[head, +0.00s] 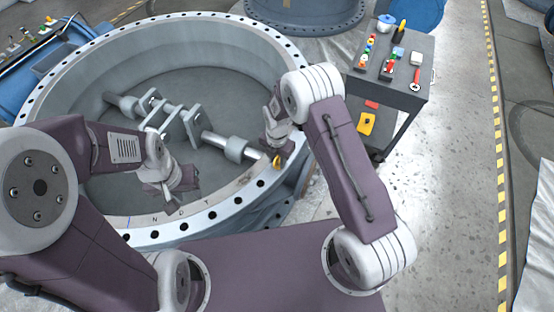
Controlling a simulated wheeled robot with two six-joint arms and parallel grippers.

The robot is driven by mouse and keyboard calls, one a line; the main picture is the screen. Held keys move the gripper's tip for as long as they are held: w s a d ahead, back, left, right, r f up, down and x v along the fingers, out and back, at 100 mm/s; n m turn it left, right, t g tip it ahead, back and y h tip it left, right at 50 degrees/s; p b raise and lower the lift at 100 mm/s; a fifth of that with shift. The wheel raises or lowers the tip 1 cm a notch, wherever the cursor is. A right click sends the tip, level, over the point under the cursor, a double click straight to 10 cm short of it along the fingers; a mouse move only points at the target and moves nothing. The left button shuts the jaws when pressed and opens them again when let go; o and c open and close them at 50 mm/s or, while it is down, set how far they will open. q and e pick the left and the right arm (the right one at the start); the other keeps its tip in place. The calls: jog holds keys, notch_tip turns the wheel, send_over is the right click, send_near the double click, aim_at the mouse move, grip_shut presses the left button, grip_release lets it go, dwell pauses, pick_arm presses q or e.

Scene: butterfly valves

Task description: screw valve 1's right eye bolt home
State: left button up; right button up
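Valve 1 (60,88) is a large grey ring lying flat, with bolt holes along its rim. A small yellow eye bolt (277,161) stands at the rim on the near right side. My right gripper (277,150) is right at this eye bolt, pointing down from above. The wrist hides most of its fingers, so whether they touch or grip the bolt does not show clearly. My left gripper (162,196) hangs over the near left part of the ring, away from the bolt. Its fingers look apart and empty.
A shaft with brackets (172,120) lies across the ring's inside. A dark tool cart (400,90) with small coloured items and a red wrench (416,78) stands at the right. A second valve (310,12) lies behind. The floor right of the cart is clear.

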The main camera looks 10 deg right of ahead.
grip_shut()
jog(key=shift+m, duration=0.3)
